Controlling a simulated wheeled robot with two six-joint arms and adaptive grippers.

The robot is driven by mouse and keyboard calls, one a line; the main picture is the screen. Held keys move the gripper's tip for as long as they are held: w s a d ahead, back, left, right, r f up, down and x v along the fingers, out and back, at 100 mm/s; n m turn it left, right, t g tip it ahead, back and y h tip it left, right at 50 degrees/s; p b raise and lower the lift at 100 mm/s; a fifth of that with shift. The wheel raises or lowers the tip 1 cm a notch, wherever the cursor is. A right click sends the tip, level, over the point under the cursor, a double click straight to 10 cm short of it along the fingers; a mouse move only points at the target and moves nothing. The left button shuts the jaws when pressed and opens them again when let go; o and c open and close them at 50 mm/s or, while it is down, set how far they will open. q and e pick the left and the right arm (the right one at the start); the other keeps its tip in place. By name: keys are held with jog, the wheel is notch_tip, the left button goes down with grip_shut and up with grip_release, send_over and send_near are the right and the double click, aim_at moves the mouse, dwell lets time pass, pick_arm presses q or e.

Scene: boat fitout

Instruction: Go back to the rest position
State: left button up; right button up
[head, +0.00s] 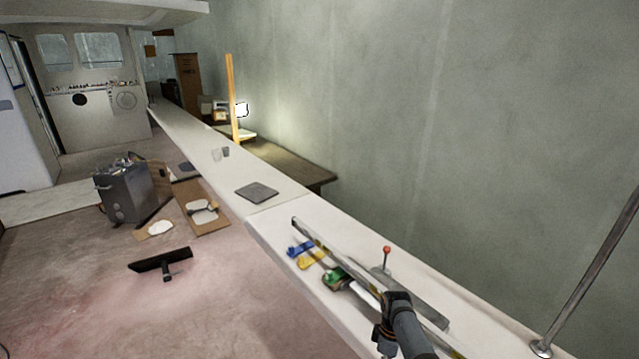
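One of my arms, which I take to be the right, comes in at the bottom right of the head view. Its grey link ends in a dark wrist joint above the white counter (270,217). Dark parts with a little orange hang below that joint. The fingers of the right gripper cannot be made out, so its opening is unclear. My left arm and gripper are out of view.
On the counter near my arm lie a long metal bar (335,257), blue (300,249), yellow (311,259) and green (336,278) items, and a red-knobbed lever (387,251). A grey plate (257,192) lies farther along. A metal box (125,190) and cardboard (202,208) are on the floor. A pole (590,270) stands right.

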jog(key=s+d+f+m+t, duration=0.1)
jog(key=s+d+f+m, duration=0.15)
jog(key=s+f, duration=0.75)
jog(key=s+d+f+m, duration=0.2)
jog(key=s+f+m, duration=0.2)
jog(key=s+f, duration=0.65)
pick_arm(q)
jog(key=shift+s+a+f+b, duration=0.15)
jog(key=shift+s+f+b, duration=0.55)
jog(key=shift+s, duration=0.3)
pick_arm(e)
jog(key=s+d+f+m+t, duration=0.1)
jog(key=s+f, duration=0.4)
jog(key=s, duration=0.6)
jog(key=s+d+f+m+t+h, duration=0.1)
jog(key=s+d+f+m, duration=0.3)
jog(key=s, duration=0.7)
jog(key=shift+s+d+f+m+t, duration=0.15)
jog(key=shift+s+f+m+t, duration=0.2)
jog(key=shift+f+m, duration=0.15)
